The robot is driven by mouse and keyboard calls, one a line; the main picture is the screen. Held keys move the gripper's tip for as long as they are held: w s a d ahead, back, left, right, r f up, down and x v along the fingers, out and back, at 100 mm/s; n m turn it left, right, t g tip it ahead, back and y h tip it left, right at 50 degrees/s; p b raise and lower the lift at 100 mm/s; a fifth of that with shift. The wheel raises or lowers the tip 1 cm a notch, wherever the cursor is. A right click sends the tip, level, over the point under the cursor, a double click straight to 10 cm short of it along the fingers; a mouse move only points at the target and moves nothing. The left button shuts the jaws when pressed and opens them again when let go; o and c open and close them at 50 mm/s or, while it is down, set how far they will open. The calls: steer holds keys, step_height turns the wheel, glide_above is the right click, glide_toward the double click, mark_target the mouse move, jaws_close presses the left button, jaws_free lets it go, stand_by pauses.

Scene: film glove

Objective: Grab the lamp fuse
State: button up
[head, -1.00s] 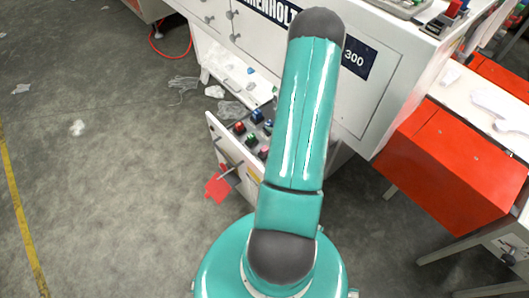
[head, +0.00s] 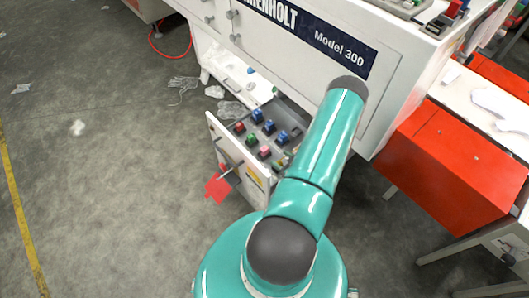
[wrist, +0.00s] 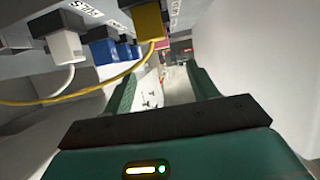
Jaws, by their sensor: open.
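My gripper (wrist: 161,72) shows in the wrist view with its two green fingers apart and nothing between them. A yellow plug (wrist: 148,22) with a yellow cable is above and slightly left of the fingertips, apart from them. Several blue plugs (wrist: 103,47) and a white plug (wrist: 66,46) sit in a row to its left, under a panel with small labels. In the head view, an open drawer (head: 215,130) holds blue blocks (head: 257,115), a red block (head: 239,127) and green blocks (head: 251,140). I cannot tell which piece is the lamp fuse. My gripper is hidden in the head view.
A white machine (head: 285,50) with a "Model 300" sign stands behind the drawer. A red cabinet (head: 450,165) is at the right. A red piece (head: 217,188) is at the drawer's front, and a crumpled glove (head: 184,84) lies behind it. The floor at left is mostly clear.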

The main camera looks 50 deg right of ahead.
mark_target(265, 149)
steer(key=x, duration=0.9)
steer(key=shift+w+f, duration=0.1)
steer(key=shift+w, duration=0.05)
steer(key=c, duration=1.1)
